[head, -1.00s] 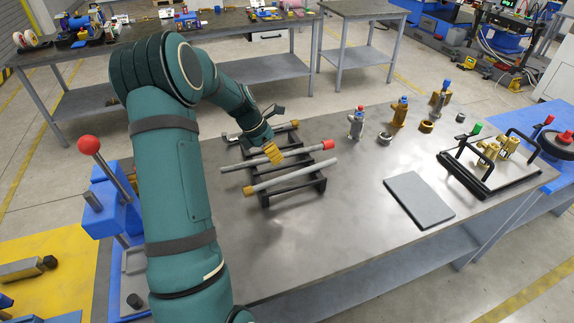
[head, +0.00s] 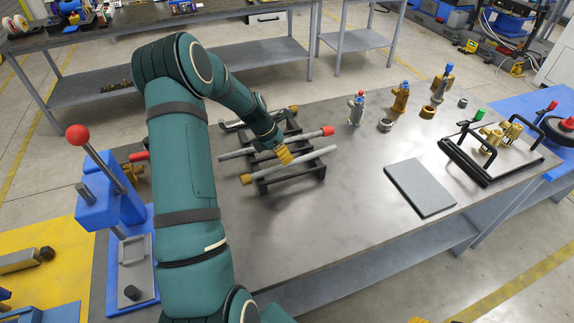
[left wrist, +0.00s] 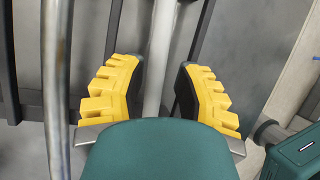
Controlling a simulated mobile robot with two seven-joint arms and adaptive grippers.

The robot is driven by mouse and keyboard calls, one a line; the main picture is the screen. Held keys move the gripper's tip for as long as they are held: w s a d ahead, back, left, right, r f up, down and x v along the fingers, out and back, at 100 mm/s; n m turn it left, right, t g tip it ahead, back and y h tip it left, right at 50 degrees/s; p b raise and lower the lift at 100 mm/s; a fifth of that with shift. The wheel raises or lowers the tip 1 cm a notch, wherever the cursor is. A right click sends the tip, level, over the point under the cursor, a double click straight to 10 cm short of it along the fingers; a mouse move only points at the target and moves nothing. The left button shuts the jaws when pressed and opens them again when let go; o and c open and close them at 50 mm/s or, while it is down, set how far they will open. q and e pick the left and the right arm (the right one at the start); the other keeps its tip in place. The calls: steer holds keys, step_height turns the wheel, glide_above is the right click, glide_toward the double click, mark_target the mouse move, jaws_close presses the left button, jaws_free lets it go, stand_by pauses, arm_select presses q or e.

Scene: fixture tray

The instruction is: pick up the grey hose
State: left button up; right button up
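The grey hose (head: 311,157) is a matte light-grey tube with a brass-coloured left end. It lies across the front of a black rack (head: 262,188) on the grey table. My left gripper (head: 285,156) is above the rack, close over this hose. In the left wrist view, the yellow-padded fingers of my left gripper (left wrist: 158,95) are apart, with the grey hose (left wrist: 160,55) running between them. Whether the pads touch it is unclear; its nearer part is hidden by my gripper body. Only small tips, perhaps of my right gripper, show at the head view's bottom edge.
A red-ended tube (head: 310,135) lies just behind the hose; a shiny tube (left wrist: 55,90) passes left of the fingers. Another tube lies farther back. A blue press (head: 105,205) stands left. A grey plate (head: 420,187) lies right, with brass fittings behind. The front middle table is clear.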

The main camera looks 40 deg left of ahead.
mark_target(293, 163)
arm_select(q)
steer(key=x, duration=0.4)
steer(key=shift+f, duration=0.25)
steer(key=shift+s, duration=0.1)
jaws_close()
